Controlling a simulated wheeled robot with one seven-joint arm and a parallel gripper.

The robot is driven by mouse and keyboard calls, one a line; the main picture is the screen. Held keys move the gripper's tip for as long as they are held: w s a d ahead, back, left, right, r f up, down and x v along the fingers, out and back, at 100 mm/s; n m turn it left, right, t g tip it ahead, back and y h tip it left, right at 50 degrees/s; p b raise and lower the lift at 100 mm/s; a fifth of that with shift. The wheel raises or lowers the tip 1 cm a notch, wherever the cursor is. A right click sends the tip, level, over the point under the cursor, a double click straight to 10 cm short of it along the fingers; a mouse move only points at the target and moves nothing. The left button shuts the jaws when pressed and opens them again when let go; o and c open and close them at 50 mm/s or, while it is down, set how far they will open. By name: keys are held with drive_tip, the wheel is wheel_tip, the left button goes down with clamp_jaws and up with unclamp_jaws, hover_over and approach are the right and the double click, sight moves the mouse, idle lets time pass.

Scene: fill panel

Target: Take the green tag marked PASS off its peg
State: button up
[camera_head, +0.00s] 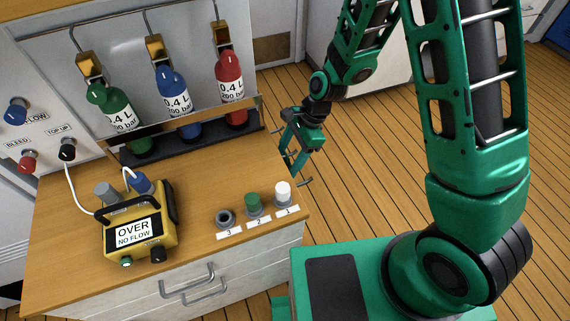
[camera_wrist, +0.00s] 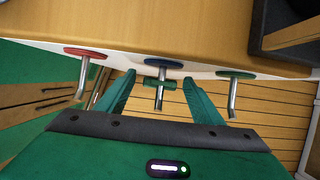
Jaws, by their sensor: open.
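In the wrist view three bent metal pegs stick out from the counter's side, with a red disc (camera_wrist: 86,53), a blue disc (camera_wrist: 163,63) and a green disc (camera_wrist: 235,74) at their bases. A small green piece (camera_wrist: 152,84), seen nearly edge-on, is at the blue-disc peg; it may be the green tag, but no PASS marking is readable. My gripper (camera_wrist: 158,77) is open, its two fingers on either side of the blue-disc peg and the green piece. In the head view my gripper (camera_head: 296,166) is beside the counter's right end, and the tag cannot be made out.
The wooden counter (camera_head: 80,225) holds a yellow meter (camera_head: 165,235) reading OVER, NO FLOW and three numbered fittings near its front right corner. Green, blue and red bottles (camera_head: 230,75) stand in a dark rack behind.

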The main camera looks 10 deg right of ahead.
drive_tip(key=shift+s+a+f, duration=0.1)
drive_tip(key=shift+a+f, duration=0.15)
drive_tip(key=shift+f, duration=0.35)
drive_tip(key=shift+c, duration=0.6)
drive_tip(key=c, duration=1)
drive_tip(key=shift+r, duration=0.1)
